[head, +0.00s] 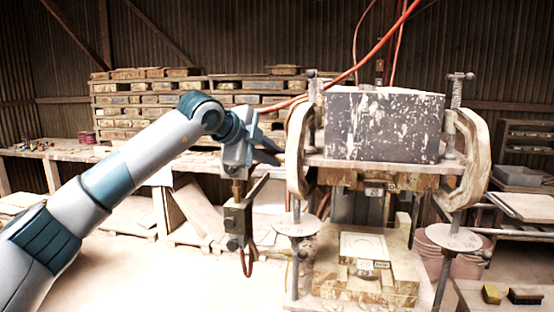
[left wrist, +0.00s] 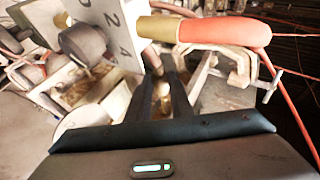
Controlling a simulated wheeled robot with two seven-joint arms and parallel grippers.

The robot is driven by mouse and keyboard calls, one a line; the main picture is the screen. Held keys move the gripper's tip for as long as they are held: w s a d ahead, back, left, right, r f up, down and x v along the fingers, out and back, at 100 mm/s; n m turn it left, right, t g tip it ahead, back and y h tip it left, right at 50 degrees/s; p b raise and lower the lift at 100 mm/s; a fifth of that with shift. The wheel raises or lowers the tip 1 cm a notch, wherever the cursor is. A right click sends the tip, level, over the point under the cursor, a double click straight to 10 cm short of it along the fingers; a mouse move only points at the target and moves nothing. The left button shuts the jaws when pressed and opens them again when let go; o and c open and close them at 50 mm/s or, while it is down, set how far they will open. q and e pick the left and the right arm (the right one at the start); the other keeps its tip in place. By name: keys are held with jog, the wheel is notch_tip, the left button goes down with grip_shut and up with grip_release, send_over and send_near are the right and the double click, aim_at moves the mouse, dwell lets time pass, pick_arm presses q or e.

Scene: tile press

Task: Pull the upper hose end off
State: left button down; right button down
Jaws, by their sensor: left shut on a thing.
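The orange-red hose (head: 336,80) comes down from the top and runs left to my left gripper (head: 270,152). In the left wrist view its thick red end sleeve (left wrist: 225,32) has a yellow-orange collar beside a white numbered plate (left wrist: 118,28). My left gripper also shows in the left wrist view (left wrist: 160,75), shut, with a small brass-coloured piece between its dark fingers. I take this piece as part of the upper hose end; its join is hidden. A brass stem (head: 238,188) and grey fitting (head: 237,218) stand below the gripper. My right gripper is not in view.
The press, with its large grey block (head: 384,125) and curved side arms, stands just right of the gripper. A tile mould (head: 365,248) sits low in it. Stacked boards (head: 140,100) and a bench (head: 60,152) are behind. The floor at lower left is clear.

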pick_arm(q)
jog(key=shift+a, duration=0.1)
jog(key=c, duration=1.8)
grip_release()
jog(key=shift+c, duration=0.2)
jog(key=shift+a, duration=0.25)
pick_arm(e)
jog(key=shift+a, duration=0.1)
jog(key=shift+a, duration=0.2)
pick_arm(q)
jog(key=shift+s, duration=0.1)
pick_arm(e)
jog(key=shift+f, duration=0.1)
